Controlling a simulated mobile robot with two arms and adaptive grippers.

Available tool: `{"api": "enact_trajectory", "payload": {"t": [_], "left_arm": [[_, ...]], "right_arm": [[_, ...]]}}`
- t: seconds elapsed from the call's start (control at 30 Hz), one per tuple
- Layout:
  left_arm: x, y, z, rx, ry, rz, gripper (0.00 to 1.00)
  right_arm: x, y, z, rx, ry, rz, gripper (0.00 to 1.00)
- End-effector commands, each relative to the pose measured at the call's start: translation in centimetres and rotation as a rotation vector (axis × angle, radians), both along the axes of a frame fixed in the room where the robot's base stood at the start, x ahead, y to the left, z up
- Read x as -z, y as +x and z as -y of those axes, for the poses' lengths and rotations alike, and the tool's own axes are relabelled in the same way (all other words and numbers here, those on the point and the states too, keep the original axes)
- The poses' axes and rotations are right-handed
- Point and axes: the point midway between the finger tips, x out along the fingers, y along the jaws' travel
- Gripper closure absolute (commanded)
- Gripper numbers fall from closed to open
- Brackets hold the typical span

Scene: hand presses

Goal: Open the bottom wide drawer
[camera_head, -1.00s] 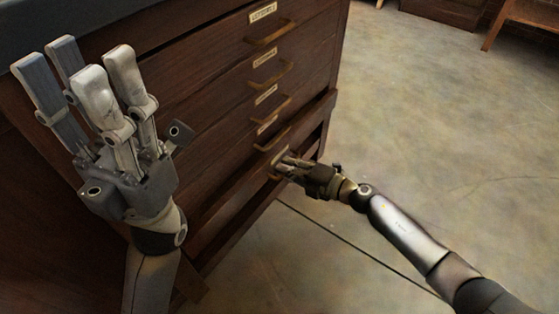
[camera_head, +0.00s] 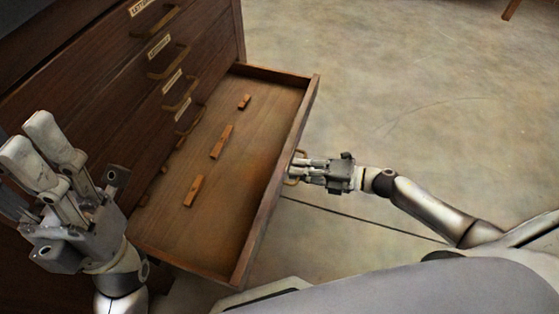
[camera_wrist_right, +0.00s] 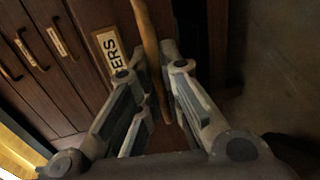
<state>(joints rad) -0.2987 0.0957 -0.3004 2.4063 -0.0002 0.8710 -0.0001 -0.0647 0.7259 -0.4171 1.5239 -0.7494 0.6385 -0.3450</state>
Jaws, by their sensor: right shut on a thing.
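The bottom wide drawer (camera_head: 258,135) of the dark wooden cabinet is pulled well out, its inside in view. Its brass handle (camera_head: 292,172) is on the front face, partly hidden by fingers. My right gripper (camera_head: 302,170) is shut on this handle, outside the drawer front. In the right wrist view the handle (camera_wrist_right: 146,45) runs between the fingers of the gripper (camera_wrist_right: 158,105), beside a label reading "ERS".
Several small wooden pieces (camera_head: 221,141) lie on the drawer floor. Closed drawers with brass handles (camera_head: 168,62) and labels sit above. The concrete floor (camera_head: 400,80) to the right is clear. My own body shows at the bottom.

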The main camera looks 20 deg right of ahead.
Motion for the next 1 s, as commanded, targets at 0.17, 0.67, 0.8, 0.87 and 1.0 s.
{"api": "enact_trajectory", "payload": {"t": [0.17, 0.67, 0.8, 0.87, 1.0], "left_arm": [[0.0, 0.0, 0.0, 0.001, 0.0, -0.003, 0.59], [0.5, 0.1, 0.0, 0.001, 0.001, -0.022, 0.59], [0.5, 0.1, 0.0, 0.001, 0.0, -0.021, 0.59], [0.4, 0.1, 0.0, 0.001, 0.0, -0.02, 0.59], [0.3, 0.0, 0.0, 0.0, 0.001, -0.016, 0.59]], "right_arm": [[0.1, -1.3, 1.7, -0.001, -0.001, -0.002, 1.0], [0.1, -1.9, 2.5, -0.001, -0.001, -0.001, 1.0], [0.1, -1.9, 2.5, -0.001, -0.001, -0.001, 0.83], [0.1, -1.9, 2.5, -0.001, -0.001, -0.001, 0.83], [0.0, -1.8, 2.5, 0.0, 0.0, 0.0, 0.83]]}}
